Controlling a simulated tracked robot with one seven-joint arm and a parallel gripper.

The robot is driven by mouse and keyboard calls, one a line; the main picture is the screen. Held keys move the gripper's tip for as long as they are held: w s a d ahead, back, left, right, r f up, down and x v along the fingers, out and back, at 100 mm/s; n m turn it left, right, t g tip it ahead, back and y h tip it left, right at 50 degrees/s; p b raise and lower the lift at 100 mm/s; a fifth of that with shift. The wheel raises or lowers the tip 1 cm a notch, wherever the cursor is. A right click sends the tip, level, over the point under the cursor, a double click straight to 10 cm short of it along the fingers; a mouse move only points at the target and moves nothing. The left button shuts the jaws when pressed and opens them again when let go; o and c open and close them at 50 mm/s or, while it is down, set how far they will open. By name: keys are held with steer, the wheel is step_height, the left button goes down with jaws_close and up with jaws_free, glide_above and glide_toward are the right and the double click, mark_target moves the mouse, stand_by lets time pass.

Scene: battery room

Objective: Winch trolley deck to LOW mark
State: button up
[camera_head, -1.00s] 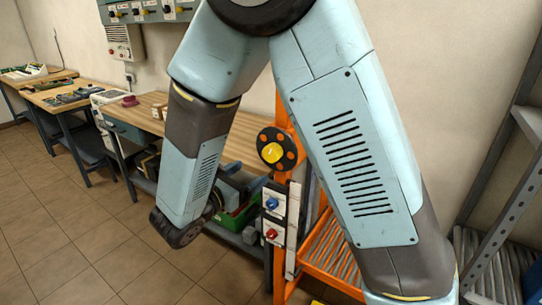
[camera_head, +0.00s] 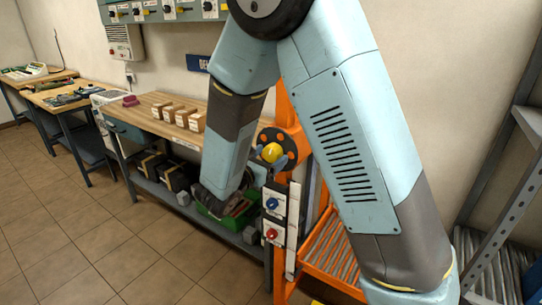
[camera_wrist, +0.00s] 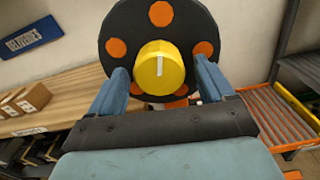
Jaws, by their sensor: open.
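The orange trolley (camera_head: 284,112) stands right of the bench, with a roller deck (camera_head: 330,250) low on its right side. On its post is a black winch wheel with orange spots and a yellow knob (camera_head: 271,152). In the wrist view the yellow knob (camera_wrist: 160,68) has a white line on its face, pointing up. My gripper (camera_wrist: 165,82) is open, one blue finger on each side of the knob. I cannot tell whether the fingers touch it. Below the wheel are a blue knob (camera_head: 271,203) and a red knob (camera_head: 271,234). No LOW mark is readable.
The wooden bench (camera_head: 150,108) holds several small boxes (camera_head: 180,115); black batteries and a green crate (camera_head: 222,222) sit on its lower shelf. A grey metal rack (camera_head: 500,210) stands at the right. The tiled floor at left is clear.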

steer(key=shift+w+d, duration=0.45)
steer(key=shift+w, duration=0.15)
steer(key=c, duration=1)
steer(key=shift+n, duration=1.9)
steer(key=shift+s, duration=0.1)
steer(key=o, duration=1)
steer(key=v, duration=1.3)
steer(key=shift+s+a, duration=0.25)
